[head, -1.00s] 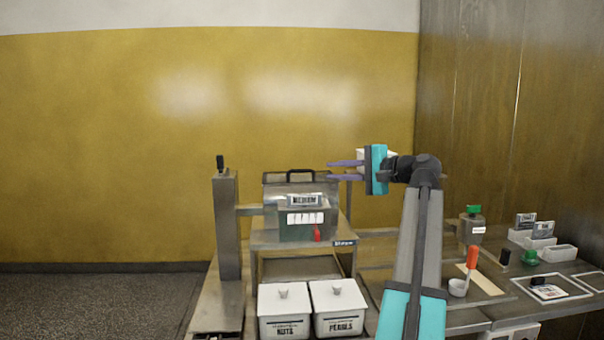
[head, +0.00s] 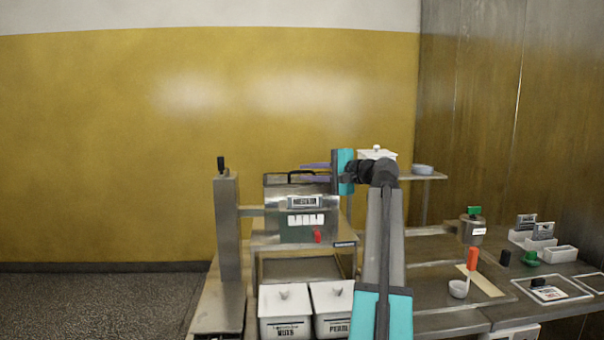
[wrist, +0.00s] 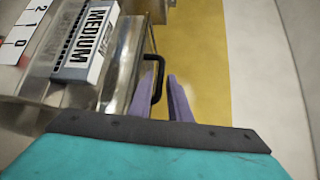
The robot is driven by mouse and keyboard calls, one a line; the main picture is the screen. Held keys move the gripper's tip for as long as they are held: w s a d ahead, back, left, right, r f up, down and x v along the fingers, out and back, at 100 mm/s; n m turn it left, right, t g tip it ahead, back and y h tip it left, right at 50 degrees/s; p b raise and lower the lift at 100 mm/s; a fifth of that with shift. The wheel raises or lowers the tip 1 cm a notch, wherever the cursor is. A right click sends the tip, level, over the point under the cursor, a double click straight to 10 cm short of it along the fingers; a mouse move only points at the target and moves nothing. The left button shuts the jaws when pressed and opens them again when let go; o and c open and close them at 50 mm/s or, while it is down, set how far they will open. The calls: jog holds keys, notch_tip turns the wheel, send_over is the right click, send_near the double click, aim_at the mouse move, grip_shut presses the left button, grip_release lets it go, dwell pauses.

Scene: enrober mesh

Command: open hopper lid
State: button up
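The hopper is a grey metal box with a "MEDIUM" label. Its lid (head: 275,180) is closed on top and bears a black bar handle (head: 301,173). My gripper (head: 302,172) reaches in from the right, its two purple fingers level and apart, tips at the right end of the handle. In the wrist view my gripper (wrist: 161,80) is open, and the black handle (wrist: 158,68) shows between the fingertips. I cannot tell whether either finger touches it. The lid's metal edge (wrist: 122,60) lies left of the fingers.
A red knob (head: 318,236) sits on the hopper's front. Two white lidded bins (head: 285,315) stand below. A grey post (head: 228,225) stands at left. A small shelf with a white pot (head: 377,153) is behind my arm. Tools and trays fill the right bench. Space above the hopper is clear.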

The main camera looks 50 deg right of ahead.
aim_at(303, 172)
jog(key=shift+w+a+f, duration=0.1)
jog(key=shift+w+f, duration=0.05)
jog(key=shift+w, duration=0.65)
jog(key=shift+w+a+f, duration=0.1)
jog(key=shift+w, duration=0.65)
jog(key=shift+c, duration=0.3)
grip_shut()
